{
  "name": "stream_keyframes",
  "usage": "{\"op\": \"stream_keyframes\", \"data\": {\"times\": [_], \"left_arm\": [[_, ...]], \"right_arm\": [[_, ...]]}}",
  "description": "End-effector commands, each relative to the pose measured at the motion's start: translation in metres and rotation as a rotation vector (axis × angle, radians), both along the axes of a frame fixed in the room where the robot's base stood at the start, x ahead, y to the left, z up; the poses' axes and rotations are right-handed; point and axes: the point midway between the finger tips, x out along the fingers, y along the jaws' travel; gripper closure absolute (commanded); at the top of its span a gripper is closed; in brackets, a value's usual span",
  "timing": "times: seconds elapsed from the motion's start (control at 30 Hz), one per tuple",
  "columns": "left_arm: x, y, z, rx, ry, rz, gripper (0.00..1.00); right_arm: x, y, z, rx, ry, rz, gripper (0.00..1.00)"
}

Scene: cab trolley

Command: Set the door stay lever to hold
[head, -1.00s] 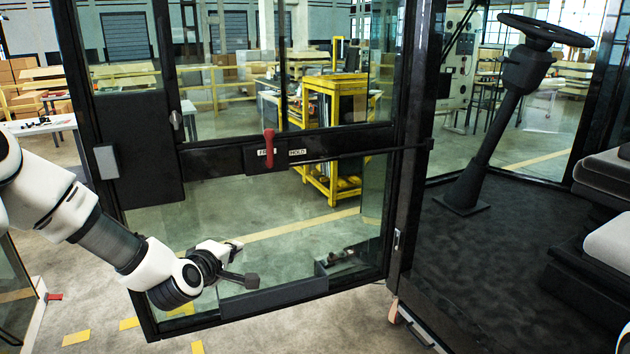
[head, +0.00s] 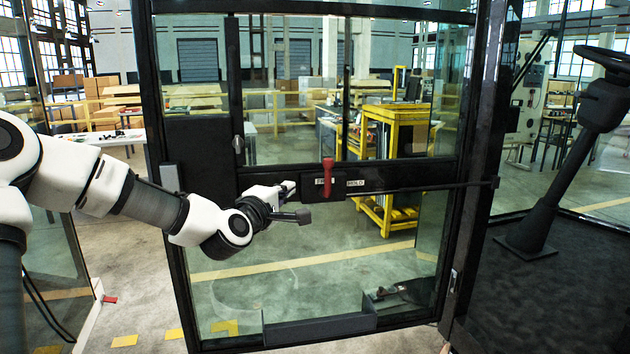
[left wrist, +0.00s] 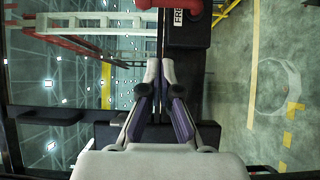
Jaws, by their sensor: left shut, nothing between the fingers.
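The red door stay lever (head: 327,178) stands upright on a black bar across the glazed cab door. Its lower part covers some of the FREE label, and the HOLD label (head: 356,184) is clear to its right. In the left wrist view the red lever (left wrist: 170,4) is cut off by the top edge, with the FREE label (left wrist: 178,16) below it. My left gripper (head: 290,187) is shut and empty, left of the lever and slightly below its knob, apart from it. Its fingers (left wrist: 160,70) point towards the lever. My right gripper is out of view.
The black door frame (head: 170,230) stands left of my gripper, with a door handle (head: 238,145) above it. A thin rod (head: 440,188) runs from the bar to the right post. The steering column (head: 560,190) is far right. A yellow trolley (head: 392,130) stands behind the glass.

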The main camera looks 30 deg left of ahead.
Motion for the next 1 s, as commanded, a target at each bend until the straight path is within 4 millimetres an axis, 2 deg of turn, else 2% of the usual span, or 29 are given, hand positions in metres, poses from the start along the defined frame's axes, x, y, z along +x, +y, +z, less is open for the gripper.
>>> {"op": "stream_keyframes", "data": {"times": [0.03,0.3,0.43,0.6,1.0], "left_arm": [[0.011,0.002,0.004,0.007,0.006,0.001,1.0],[0.069,0.012,0.005,0.006,0.004,-0.002,1.0],[0.087,-0.003,0.005,0.005,0.005,-0.003,1.0],[0.098,-0.01,0.002,0.001,0.001,-0.001,1.0],[0.098,-0.011,0.002,0.002,0.004,-0.001,1.0]], "right_arm": [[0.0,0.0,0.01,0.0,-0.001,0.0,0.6],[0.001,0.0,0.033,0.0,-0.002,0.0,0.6],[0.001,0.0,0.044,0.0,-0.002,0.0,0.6],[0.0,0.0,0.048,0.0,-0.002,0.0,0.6],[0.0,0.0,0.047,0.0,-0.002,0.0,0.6]]}}
